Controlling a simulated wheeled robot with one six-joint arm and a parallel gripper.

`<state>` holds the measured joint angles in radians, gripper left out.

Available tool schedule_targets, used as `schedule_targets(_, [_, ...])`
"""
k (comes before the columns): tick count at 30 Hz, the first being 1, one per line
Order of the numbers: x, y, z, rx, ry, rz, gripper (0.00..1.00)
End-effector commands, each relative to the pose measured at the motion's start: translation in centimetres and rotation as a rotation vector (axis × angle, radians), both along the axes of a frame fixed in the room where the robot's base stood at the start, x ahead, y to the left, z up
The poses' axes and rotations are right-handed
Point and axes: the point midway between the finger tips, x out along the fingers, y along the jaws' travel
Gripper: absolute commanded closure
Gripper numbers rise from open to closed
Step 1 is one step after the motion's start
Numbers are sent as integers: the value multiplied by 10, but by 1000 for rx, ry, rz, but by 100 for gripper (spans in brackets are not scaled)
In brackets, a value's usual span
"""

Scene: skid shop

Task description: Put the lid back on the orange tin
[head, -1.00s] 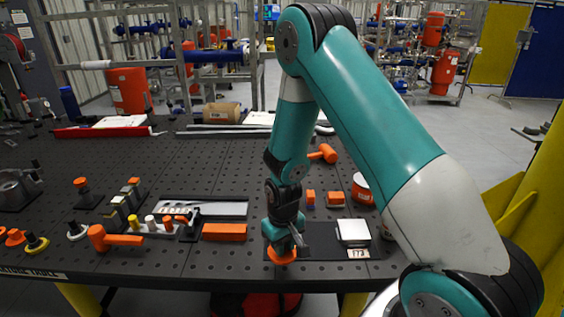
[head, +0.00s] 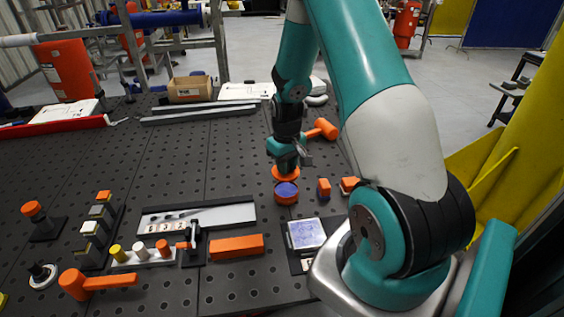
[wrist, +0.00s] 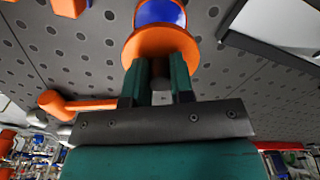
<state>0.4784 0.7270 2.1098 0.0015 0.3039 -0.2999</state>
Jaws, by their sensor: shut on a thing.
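My gripper (head: 287,164) points down over the table, shut on a round orange lid (head: 285,175). In the wrist view the lid (wrist: 160,47) sits between the green fingers (wrist: 160,85). An open round orange tin (head: 286,199), blue inside, stands on the table just on the near side of the lid in the head view. In the wrist view the tin (wrist: 160,13) is partly cut off at the top edge and partly covered by the lid. The lid looks higher than the tin and offset from it; I cannot tell whether they touch.
Small orange blocks (head: 323,188) stand right of the tin. An orange mallet (head: 322,130) lies behind it. A pale square piece (head: 306,234) lies nearer, right. An orange bar (head: 236,247) and a tray with number tiles (head: 197,216) lie left. The table behind is mostly clear.

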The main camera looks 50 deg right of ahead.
Motion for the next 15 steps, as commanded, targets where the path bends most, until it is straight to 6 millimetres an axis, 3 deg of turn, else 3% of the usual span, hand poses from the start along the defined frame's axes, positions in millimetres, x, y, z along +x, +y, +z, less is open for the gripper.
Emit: schedule_targets(15, [1,2,-52,0,0,4,100])
